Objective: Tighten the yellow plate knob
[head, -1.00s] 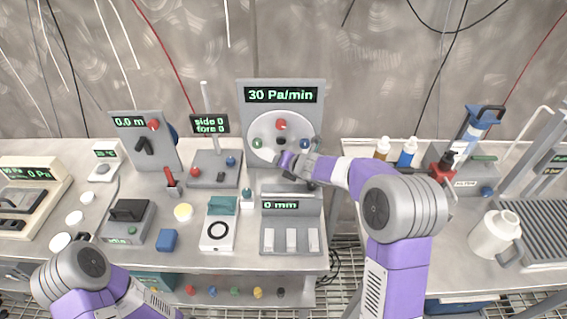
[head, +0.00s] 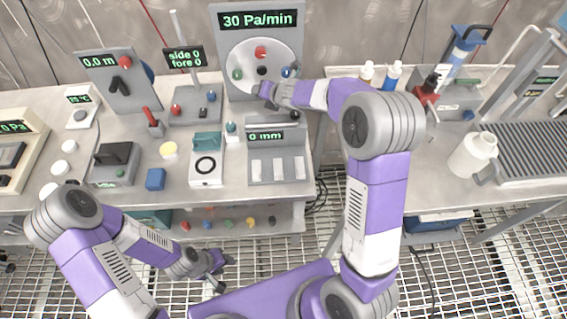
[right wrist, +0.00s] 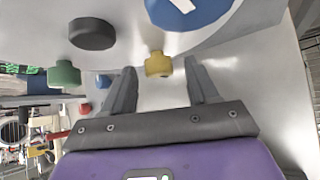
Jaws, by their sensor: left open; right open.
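The yellow plate knob (right wrist: 158,64) shows in the right wrist view on the round pale plate (right wrist: 125,20). In the head view the plate (head: 244,54) stands upright under the "30 Pa/min" display, and my right gripper hides the yellow knob at its lower edge. My right gripper (head: 266,92) is open at the plate. In the right wrist view its two fingers point at the plate, with the yellow knob between their tips in the picture; I cannot tell whether they touch it. My left gripper (head: 225,273) is open and empty, low in front of the bench.
The plate also bears a red knob (head: 260,52), a green knob (head: 237,74), a blue knob (head: 287,72) and a black centre knob (head: 262,71). A "0 mm" device (head: 280,163) stands just below. A white jug (head: 473,155) stands on the right bench.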

